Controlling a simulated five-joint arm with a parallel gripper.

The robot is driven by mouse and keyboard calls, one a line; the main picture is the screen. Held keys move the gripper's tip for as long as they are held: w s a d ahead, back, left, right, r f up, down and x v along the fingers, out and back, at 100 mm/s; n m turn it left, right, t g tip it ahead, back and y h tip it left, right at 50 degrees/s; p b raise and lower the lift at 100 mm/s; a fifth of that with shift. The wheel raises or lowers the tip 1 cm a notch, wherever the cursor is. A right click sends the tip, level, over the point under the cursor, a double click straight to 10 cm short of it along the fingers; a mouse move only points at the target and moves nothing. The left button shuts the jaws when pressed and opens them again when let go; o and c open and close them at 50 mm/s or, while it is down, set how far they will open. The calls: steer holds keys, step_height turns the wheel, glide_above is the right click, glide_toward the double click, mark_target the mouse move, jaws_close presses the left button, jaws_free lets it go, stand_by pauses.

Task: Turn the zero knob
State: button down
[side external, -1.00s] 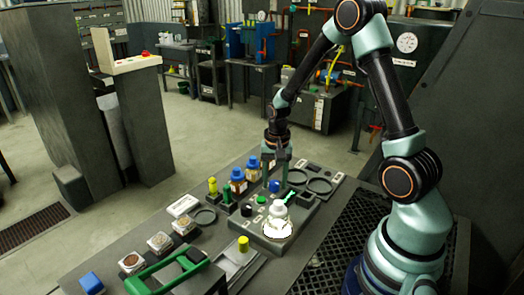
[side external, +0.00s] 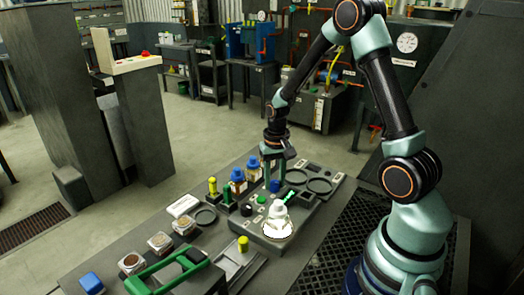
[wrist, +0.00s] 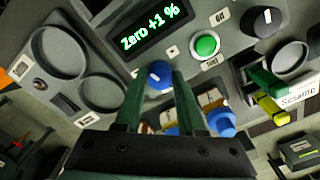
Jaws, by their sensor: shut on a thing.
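The blue zero knob (wrist: 160,74), with a pale pointer mark, sits on the grey panel just below a display (wrist: 150,32) reading "Zero +1 %". My gripper (wrist: 158,84) is shut on the knob, one dark green finger on each side of it. In the side view the knob (side external: 275,186) shows as a small blue spot below my gripper (side external: 277,174), whose fingers are small and hard to make out there.
A green button (wrist: 205,44) and a black knob (wrist: 263,20) are near the display. A white bottle (side external: 279,213) stands on the round pan. Blue-capped jars (side external: 238,182) stand left of the panel.

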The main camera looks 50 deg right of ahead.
mark_target(275, 182)
steer(key=n, duration=0.4)
steer(key=shift+s+d, duration=0.15)
steer(key=shift+s, duration=0.05)
steer(key=shift+f+n, duration=0.1)
steer(key=shift+n, duration=1.9)
steer(key=c, duration=0.8)
jaws_free()
steer(key=shift+w, duration=0.1)
steer(key=shift+r, duration=0.35)
step_height(275, 182, up, 12)
steer(key=shift+w+f, duration=0.1)
steer(key=shift+f, duration=0.15)
